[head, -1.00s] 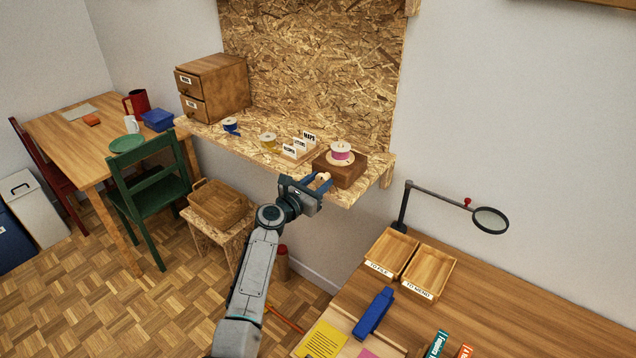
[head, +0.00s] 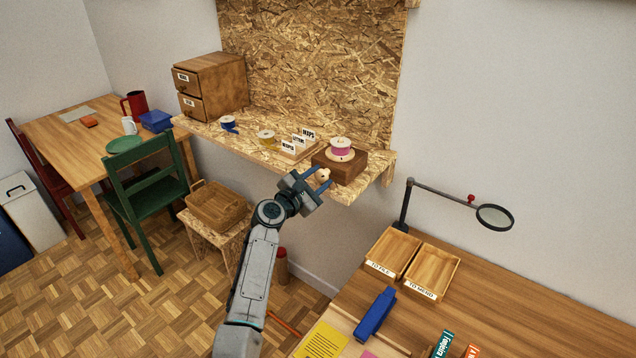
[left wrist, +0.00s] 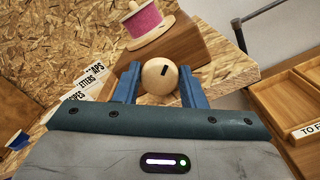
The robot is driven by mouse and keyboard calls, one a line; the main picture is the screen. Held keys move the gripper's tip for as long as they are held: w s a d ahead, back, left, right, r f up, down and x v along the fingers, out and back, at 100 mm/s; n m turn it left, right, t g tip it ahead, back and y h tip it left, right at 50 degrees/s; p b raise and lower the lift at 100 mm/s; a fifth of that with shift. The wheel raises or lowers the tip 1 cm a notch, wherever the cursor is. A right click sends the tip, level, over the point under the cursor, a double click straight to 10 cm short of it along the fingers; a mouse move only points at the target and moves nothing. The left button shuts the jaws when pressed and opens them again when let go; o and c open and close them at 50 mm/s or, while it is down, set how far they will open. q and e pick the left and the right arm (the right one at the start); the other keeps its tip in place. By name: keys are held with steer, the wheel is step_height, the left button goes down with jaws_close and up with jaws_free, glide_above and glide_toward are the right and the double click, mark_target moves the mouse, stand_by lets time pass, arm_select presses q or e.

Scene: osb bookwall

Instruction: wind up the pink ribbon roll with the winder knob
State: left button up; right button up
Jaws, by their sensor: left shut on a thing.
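The pink ribbon roll (head: 341,149) sits upright on top of a brown wooden block (head: 350,166) at the right end of the shelf. It also shows at the top of the left wrist view (left wrist: 143,20). The winder knob (left wrist: 160,76) is a round pale wooden ball with a dark slot, at the block's front side. My left gripper (head: 318,180) is shut on the knob, with one blue finger on each side of it in the left wrist view. The knob's shaft is hidden behind the ball. My right gripper is not in view.
The OSB shelf (head: 258,152) also holds yellow and blue ribbon rolls, labelled cards (head: 298,142) and a wooden drawer box (head: 212,85). At lower right a desk holds trays (head: 431,270) and a magnifier (head: 494,217). A basket (head: 216,203) stands below the shelf.

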arm_select(q)
steer(key=shift+f+m, duration=0.1)
steer(key=shift+m, duration=0.3)
steer(key=o, duration=1)
